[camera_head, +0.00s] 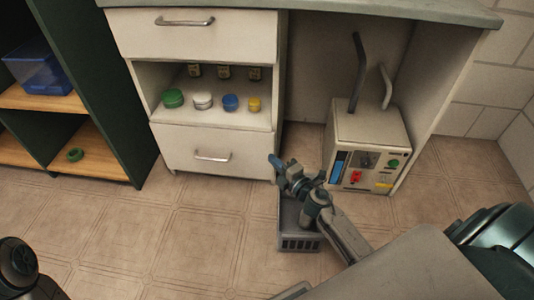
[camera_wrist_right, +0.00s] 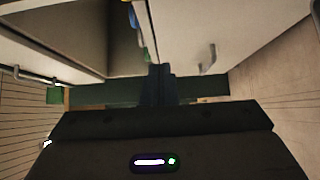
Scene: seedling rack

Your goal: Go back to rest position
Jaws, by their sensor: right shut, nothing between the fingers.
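My right gripper (camera_head: 274,163) is in the head view, in front of the right edge of the white drawer cabinet (camera_head: 215,140). Its blue-grey fingers are shut and empty. It also shows in the right wrist view (camera_wrist_right: 158,78), where its dark fingers are together above the dark gripper body. My right arm reaches in from the lower right of the head view. A dark round joint of my left arm shows at the lower left of the head view. The left gripper is not in view.
The drawers are shut; the open shelf holds green (camera_head: 173,97), white (camera_head: 203,100), blue (camera_head: 231,102) and yellow (camera_head: 254,104) lidded jars. A machine (camera_head: 370,135) stands right of the cabinet. A dark green rack (camera_head: 105,100) stands left. Tiled floor (camera_head: 190,235) is clear left of my arm.

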